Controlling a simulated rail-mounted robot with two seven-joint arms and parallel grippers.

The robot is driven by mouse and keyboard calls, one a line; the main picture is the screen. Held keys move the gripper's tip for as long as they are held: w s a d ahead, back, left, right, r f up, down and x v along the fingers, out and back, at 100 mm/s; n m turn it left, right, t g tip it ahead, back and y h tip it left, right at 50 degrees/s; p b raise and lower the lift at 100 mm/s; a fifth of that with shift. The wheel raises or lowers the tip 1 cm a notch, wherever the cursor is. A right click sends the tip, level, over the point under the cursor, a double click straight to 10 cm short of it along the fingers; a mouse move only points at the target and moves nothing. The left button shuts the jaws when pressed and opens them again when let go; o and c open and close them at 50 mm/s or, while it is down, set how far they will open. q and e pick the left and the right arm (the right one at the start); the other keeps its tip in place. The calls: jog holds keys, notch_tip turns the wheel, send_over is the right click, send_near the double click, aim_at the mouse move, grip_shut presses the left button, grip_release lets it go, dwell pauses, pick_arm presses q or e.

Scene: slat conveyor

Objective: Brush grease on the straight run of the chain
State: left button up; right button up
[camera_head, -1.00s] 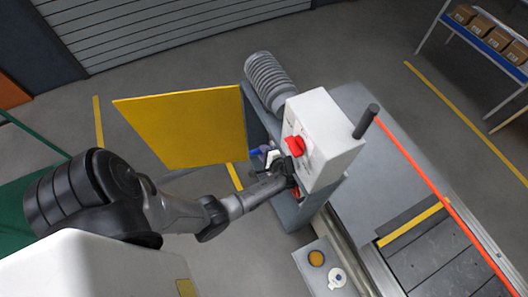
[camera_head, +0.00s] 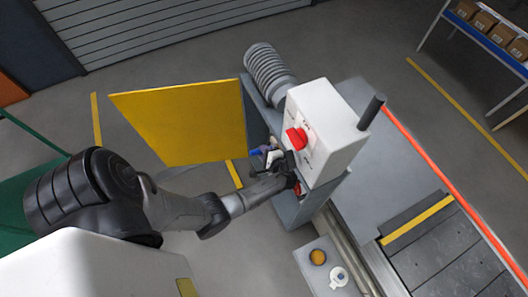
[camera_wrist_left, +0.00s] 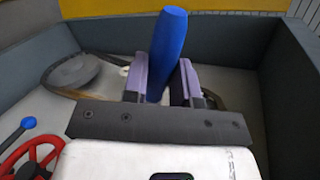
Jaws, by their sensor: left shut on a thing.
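My left gripper (camera_head: 270,158) is shut on a brush with a blue handle (camera_head: 256,152). In the left wrist view the handle (camera_wrist_left: 167,45) stands up between the two purple-grey fingers (camera_wrist_left: 160,80); the bristles are hidden. The gripper is inside the grey drive housing (camera_wrist_left: 240,50). The chain (camera_wrist_left: 58,92) shows there as a thin dark brownish loop around a grey sprocket (camera_wrist_left: 76,70) at left. Its middle is hidden behind the gripper, and I cannot tell whether the brush touches it. My right gripper is not in view.
A yellow guard door (camera_head: 185,122) stands open beside the housing. A white control box (camera_head: 325,125) with a red knob overhangs the gripper closely. A red handwheel (camera_wrist_left: 35,158) is near the wrist. A small tray (camera_head: 309,272) holds an amber pot. The slat conveyor (camera_head: 440,255) lies right.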

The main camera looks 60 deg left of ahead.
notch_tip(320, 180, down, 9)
jog(key=b, duration=0.8)
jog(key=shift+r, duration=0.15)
dwell(0.4)
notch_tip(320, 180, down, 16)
jog(key=b, duration=1.6)
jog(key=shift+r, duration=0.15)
dwell(0.8)
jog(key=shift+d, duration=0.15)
